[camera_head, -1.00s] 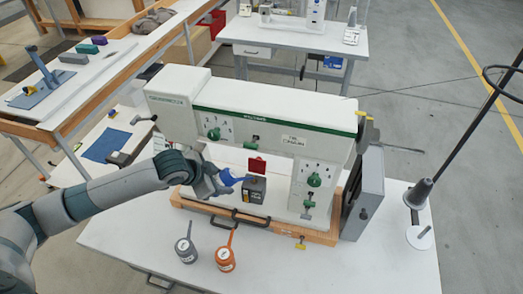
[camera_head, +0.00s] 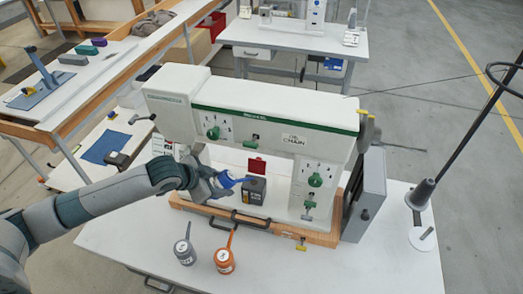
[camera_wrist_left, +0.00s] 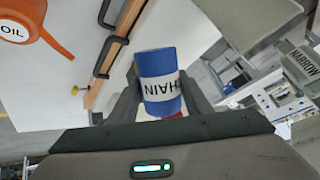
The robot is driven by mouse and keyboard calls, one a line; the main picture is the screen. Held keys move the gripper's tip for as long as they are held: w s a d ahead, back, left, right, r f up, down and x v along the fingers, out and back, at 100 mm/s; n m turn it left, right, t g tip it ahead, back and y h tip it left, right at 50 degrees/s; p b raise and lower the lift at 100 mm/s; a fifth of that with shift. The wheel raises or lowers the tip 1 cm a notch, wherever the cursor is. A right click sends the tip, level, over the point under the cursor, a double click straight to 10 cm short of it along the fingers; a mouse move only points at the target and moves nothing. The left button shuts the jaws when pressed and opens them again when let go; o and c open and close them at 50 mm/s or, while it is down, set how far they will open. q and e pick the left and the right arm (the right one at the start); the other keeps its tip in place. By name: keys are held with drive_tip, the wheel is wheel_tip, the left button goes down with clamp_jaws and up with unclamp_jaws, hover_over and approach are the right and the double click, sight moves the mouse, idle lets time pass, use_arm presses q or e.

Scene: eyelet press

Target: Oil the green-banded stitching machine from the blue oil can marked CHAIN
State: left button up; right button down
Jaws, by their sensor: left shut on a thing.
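The green-banded stitching machine (camera_head: 270,108) stands on a wooden base on the white table, with a sign reading CHAIN on its front. My left gripper (camera_head: 215,186) is shut on the blue oil can (camera_head: 226,179) in front of the machine. The can's spout points right, close above or in front of a dark block (camera_head: 252,191) at the machine's bed; contact cannot be told. In the left wrist view the blue can (camera_wrist_left: 160,82) shows a white band with CHAIN upside down, between the fingers. My right gripper is not in view.
A grey oil can (camera_head: 184,252) and an orange oil can (camera_head: 225,261) stand on the table in front of the machine. A black handle (camera_head: 250,220) sticks out of the wooden base. A thread stand (camera_head: 420,195) is at the right. The table's front right is clear.

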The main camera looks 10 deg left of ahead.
use_arm(q)
drive_tip(key=shift+f, duration=0.2)
idle(0.4)
drive_tip(key=shift+f+t+h+b, duration=0.3)
drive_tip(key=shift+h+b, duration=0.1)
drive_tip(key=shift+b, duration=0.45)
drive_tip(key=shift+f, duration=0.15)
drive_tip(key=shift+f+h+b, duration=0.3)
drive_tip(key=shift+h+b, duration=0.2)
drive_tip(key=shift+b, duration=0.45)
drive_tip(key=shift+r+t, duration=0.2)
drive_tip(key=shift+t, duration=0.1)
drive_tip(key=shift+r+p, duration=1.85)
drive_tip(key=shift+p, duration=0.35)
drive_tip(key=shift+s+f, duration=0.1)
drive_tip(key=shift+s, duration=0.05)
